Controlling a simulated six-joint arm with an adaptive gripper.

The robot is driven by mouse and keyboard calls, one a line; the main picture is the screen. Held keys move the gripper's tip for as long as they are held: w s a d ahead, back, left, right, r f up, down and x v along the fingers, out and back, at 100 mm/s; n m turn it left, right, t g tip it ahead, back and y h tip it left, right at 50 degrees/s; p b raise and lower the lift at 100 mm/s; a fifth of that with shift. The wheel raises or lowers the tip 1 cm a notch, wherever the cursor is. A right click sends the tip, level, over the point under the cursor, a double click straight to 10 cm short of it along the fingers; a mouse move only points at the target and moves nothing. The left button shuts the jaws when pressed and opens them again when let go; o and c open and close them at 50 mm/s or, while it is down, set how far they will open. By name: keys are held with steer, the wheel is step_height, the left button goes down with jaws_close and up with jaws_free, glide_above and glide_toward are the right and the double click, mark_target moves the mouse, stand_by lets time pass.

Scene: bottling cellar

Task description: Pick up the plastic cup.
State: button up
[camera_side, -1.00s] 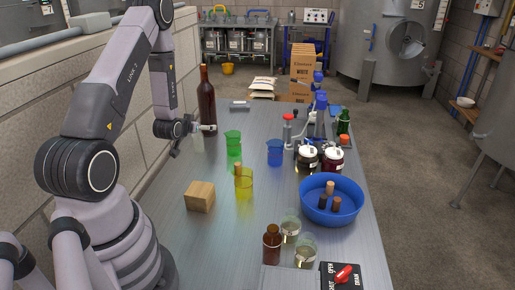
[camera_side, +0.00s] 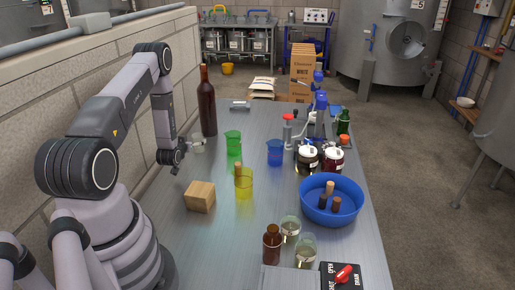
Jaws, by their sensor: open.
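Several cup-like vessels stand on the metal table, and I cannot tell for sure which is the plastic cup. A green one (camera_side: 233,144), a blue one (camera_side: 275,152) and a yellow see-through one (camera_side: 244,187) stand upright near the middle; a brown cork-like piece shows in the yellow one. My gripper (camera_side: 187,148) is open at the table's left edge, left of the green vessel and apart from it. A small pale thing (camera_side: 198,146) shows at its fingertips; whether it is a clear cup or part of the gripper is too small to tell.
A tall dark bottle (camera_side: 207,105) stands behind my gripper and a wooden block (camera_side: 200,197) in front. Right are two dark jars (camera_side: 332,160) and a blue basin (camera_side: 331,216). Clear glasses (camera_side: 306,252) and a brown bottle (camera_side: 271,245) stand at the front.

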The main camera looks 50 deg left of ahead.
mark_target(199, 134)
steer(key=x, duration=0.5)
steer(key=shift+r, duration=0.25)
steer(key=c, duration=1.3)
steer(key=shift+o, duration=0.2)
steer(key=shift+r, duration=0.1)
